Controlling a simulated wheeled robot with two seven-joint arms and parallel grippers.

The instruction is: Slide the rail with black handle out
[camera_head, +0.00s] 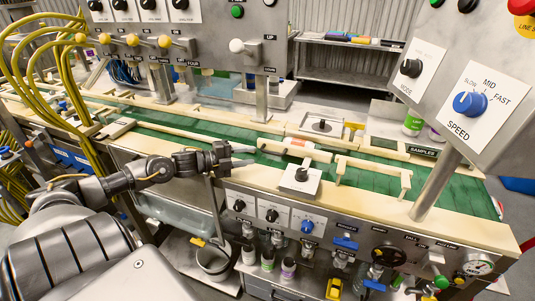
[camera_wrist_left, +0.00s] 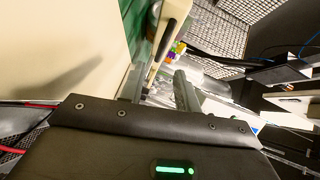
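A cream rail (camera_head: 295,150) lies along the near side of the green conveyor. Beside its front edge is a square metal plate with a black knob (camera_head: 301,174). A similar plate with a dark knob (camera_head: 322,125) sits on the far side of the belt. My left gripper (camera_head: 246,155) is left of the near plate and rail, pointing right. Its two fingers are apart with nothing between them, and it is clear of the black knob. In the left wrist view the spread fingers (camera_wrist_left: 160,88) also show, beside a pale edge and the green belt. My right gripper is out of view.
The green conveyor (camera_head: 380,179) runs across the table with another cream rail (camera_head: 375,168) at right. A front panel holds several knobs and valves (camera_head: 307,227). A control box with a blue speed knob (camera_head: 470,103) hangs at upper right on a metal post (camera_head: 436,185).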

